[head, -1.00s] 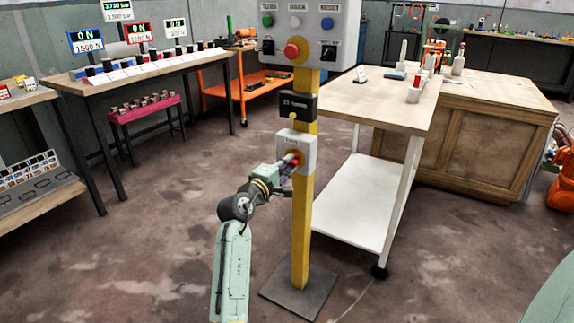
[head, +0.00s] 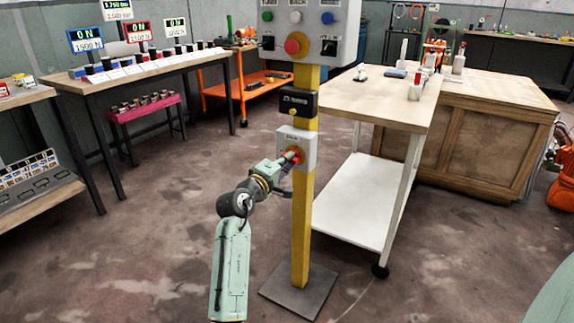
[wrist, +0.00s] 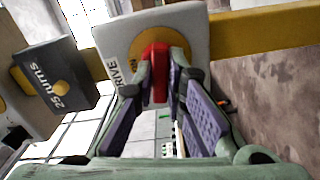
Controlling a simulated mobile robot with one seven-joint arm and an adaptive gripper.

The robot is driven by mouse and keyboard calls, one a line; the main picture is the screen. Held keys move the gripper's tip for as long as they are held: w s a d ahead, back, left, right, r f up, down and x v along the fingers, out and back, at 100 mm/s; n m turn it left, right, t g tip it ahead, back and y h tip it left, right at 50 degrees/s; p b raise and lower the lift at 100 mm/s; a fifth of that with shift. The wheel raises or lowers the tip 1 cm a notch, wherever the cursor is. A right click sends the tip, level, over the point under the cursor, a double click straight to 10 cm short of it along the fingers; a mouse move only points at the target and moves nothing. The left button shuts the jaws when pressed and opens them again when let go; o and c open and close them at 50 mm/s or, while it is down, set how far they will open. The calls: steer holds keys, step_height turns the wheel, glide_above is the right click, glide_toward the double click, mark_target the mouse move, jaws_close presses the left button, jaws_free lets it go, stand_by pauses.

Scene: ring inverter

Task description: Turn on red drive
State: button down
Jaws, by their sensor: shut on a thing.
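The red drive knob (wrist: 155,70) sits on a yellow disc on a light box marked "DRIVE" (wrist: 190,30). In the head view the drive box (head: 290,138) is fixed to the yellow post, and the red of the knob (head: 297,155) shows at my gripper's tip. My gripper (wrist: 155,85) is shut on the red knob, with one finger on each side of it. It also shows in the head view (head: 289,160), reaching the box from the lower left. The fingers hide part of the knob's sides.
A black box marked "25 turns" (wrist: 55,75) is on the same yellow post (head: 302,220), above the drive box. A control panel (head: 300,28) with several buttons tops the post. A wooden table (head: 375,100) stands to the right. Open floor lies left of the post.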

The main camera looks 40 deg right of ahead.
steer(key=shift+s+m+b, duration=0.1)
steer(key=shift+m+b, duration=4.9)
steer(key=shift+m, duration=2.8)
steer(key=c, duration=1.6)
jaws_free()
steer(key=shift+r, duration=0.1)
steer(key=shift+c, duration=0.2)
steer(key=v, duration=1.2)
